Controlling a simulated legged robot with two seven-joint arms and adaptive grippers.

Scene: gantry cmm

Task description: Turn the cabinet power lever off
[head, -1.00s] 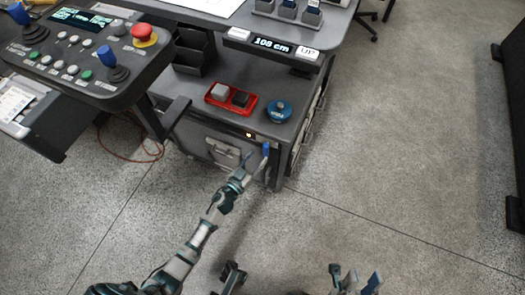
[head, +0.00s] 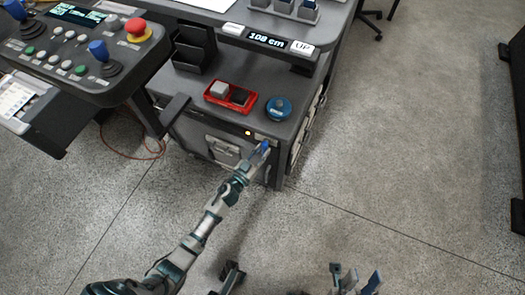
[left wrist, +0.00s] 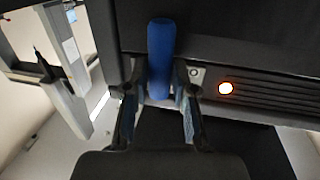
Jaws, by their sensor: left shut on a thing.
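The power lever has a blue grip (head: 265,145) and sits on the front of the grey cabinet (head: 190,130), near its right corner. In the left wrist view the blue grip (left wrist: 160,45) stands between the two fingers of my left gripper (left wrist: 158,100). My left gripper (head: 257,155) is shut on the lever. A lit orange lamp (left wrist: 226,88) is beside the lever on the cabinet front; it also shows in the head view (head: 248,133). My right gripper (head: 356,280) is at the bottom edge of the head view, its fingers apart and empty.
A control console (head: 80,50) with joysticks and a red button overhangs at left. A red cable (head: 125,155) lies on the floor.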

